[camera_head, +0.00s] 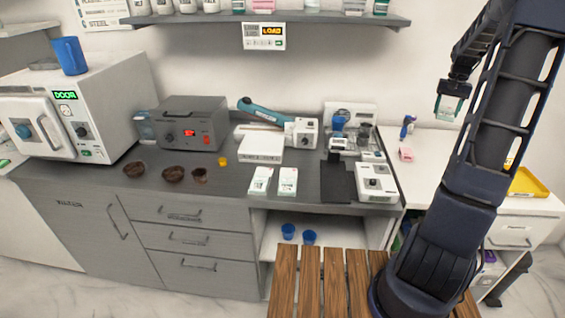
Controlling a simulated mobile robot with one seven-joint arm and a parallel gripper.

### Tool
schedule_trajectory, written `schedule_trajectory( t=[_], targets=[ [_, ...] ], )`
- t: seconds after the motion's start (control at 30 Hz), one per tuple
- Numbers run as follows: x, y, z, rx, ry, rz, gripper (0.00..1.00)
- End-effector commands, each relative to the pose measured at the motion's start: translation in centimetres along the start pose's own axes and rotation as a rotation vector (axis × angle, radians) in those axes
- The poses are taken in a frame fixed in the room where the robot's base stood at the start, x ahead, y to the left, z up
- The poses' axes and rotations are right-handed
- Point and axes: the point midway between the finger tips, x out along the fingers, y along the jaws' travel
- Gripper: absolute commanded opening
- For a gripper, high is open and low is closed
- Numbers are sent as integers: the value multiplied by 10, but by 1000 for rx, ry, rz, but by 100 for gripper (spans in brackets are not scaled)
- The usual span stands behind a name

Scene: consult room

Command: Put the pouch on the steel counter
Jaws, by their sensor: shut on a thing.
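My gripper (451,97) is raised at the upper right, in front of the wall, shut on a small white and green thing that looks like the pouch (449,106). The fingers partly cover it. It hangs in the air, above and to the right of the steel counter. The steel counter (225,188) is a long dark grey top over grey drawers. Two white packets with green marks, a left one (260,181) and a right one (288,182), lie near its front edge.
A white sterilizer (105,100), a grey device with a red display (190,125) and a white scale (262,144) stand along the back. A shelf (270,18) overhangs the counter. A wooden slatted surface (308,283) stands in front.

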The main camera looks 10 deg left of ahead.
Motion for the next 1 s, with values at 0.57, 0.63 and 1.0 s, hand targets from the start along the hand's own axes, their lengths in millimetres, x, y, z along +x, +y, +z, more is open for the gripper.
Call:
schedule_trajectory(
  t=[0.57, 0.63, 1.0],
  targets=[
    [11, -225, 41, -158, 0, 0, 36],
    [11, -250, 51, -173, 0, 0, 36],
    [11, -377, 117, -240, 0, 0, 36]
  ],
)
